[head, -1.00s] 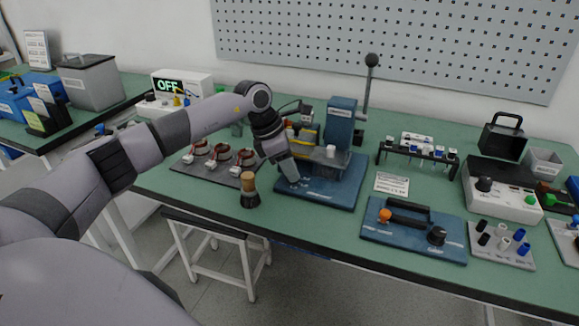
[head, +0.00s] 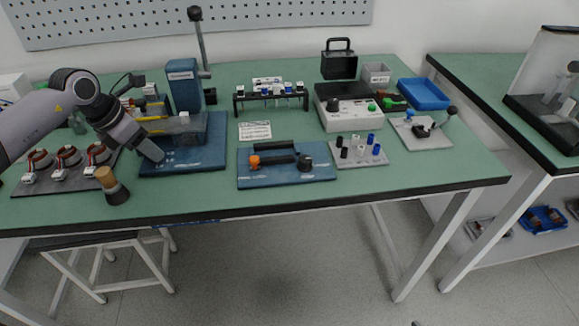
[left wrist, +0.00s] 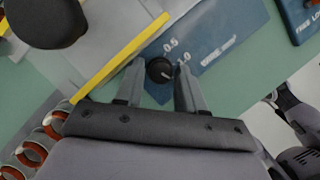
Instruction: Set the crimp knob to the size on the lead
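The blue crimp press (head: 184,85) with its tall lever stands on a blue base plate (head: 205,155) at the left of the bench. My left gripper (head: 158,158) points down at the front left of this plate. In the left wrist view, the black crimp knob (left wrist: 159,70) sits between my two fingertips (left wrist: 160,68), which are apart on either side of it. A gap shows on the right side; contact on the left cannot be told. Marks 0.5 and 1.0 stand beside the knob. Its pale pointer line points lower right. No size on a lead is readable.
A yellow strip (left wrist: 122,56) runs close by the left finger. Several stators (head: 68,158) on a dark mat and a wooden-handled tool (head: 112,188) stand near the gripper. A printed card (head: 255,130) and another blue fixture (head: 286,175) lie to the right.

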